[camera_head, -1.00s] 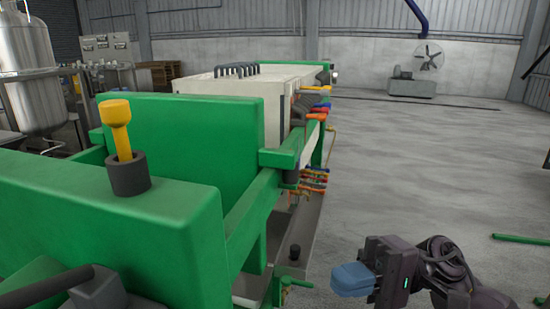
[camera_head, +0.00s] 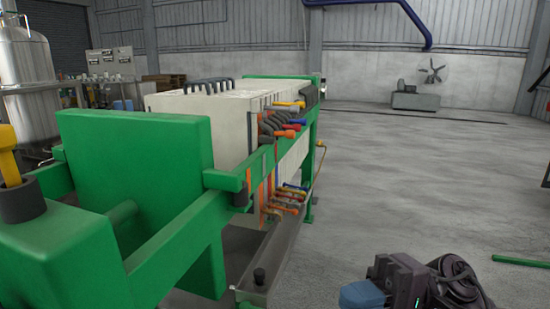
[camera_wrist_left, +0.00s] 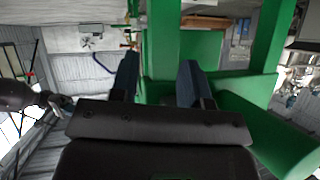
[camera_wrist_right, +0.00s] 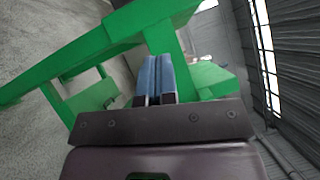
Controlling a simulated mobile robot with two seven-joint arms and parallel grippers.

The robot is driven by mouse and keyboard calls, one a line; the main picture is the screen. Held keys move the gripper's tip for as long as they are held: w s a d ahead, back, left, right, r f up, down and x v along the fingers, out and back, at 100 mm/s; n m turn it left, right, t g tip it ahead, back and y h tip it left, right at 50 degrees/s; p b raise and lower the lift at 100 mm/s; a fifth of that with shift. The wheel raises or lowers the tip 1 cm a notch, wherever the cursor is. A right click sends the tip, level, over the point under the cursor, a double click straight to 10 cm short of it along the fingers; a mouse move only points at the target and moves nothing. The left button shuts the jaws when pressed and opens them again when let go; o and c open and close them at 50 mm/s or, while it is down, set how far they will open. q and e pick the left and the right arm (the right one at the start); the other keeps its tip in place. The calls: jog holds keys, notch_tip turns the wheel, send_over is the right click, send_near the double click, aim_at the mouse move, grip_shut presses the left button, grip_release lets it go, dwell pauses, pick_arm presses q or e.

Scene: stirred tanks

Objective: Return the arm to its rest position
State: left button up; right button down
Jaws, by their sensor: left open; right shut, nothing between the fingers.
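My right gripper (camera_head: 362,295) shows its blue fingers at the bottom edge of the head view, over the grey floor to the right of the green-framed machine. In the right wrist view its fingers (camera_wrist_right: 159,78) are shut together with nothing between them. Green beams lie behind and around them in that view. My left gripper is not in the head view. In the left wrist view its two dark blue fingers (camera_wrist_left: 158,80) stand wide apart and empty, with green machine parts behind them. I cannot tell how far they are from the green parts.
The machine has a green frame (camera_head: 135,155), pale plates (camera_head: 210,125), several coloured valve handles and a metal trough (camera_head: 262,270). A yellow handle (camera_head: 8,150) stands at the left edge. Open floor (camera_head: 410,180) lies right, with a green bar (camera_head: 520,261) on it.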

jog(key=s+d+f+n+t+h, duration=0.2)
jog(key=s+d+f+n+t, duration=0.4)
jog(key=n+t, duration=0.7)
jog(key=s+d+f+n+t+h, duration=0.2)
jog(key=s+d+f+n+t, duration=0.35)
jog(key=n, duration=1.25)
jog(key=s+d+f+m+g+h, duration=0.25)
jog(key=s+f+m+h, duration=0.3)
jog(key=s+m, duration=0.55)
jog(key=s+d+f+m+g+h, duration=0.1)
jog(key=s+d+f+m+h, duration=0.2)
jog(key=s+f+m+h, duration=0.65)
pick_arm(q)
notch_tip(320, 180, up, 11)
jog(key=s+a+n+g+p, duration=0.1)
jog(key=p, duration=2)
jog(key=shift+s+n+y, duration=0.15)
jog(key=shift+n+y, duration=0.15)
jog(key=shift+y, duration=0.1)
pick_arm(e)
notch_tip(320, 180, up, 14)
jog(key=w+m+t, duration=0.1)
jog(key=m, duration=0.9)
jog(key=shift+w+a, duration=0.2)
jog(key=shift+a, duration=0.1)
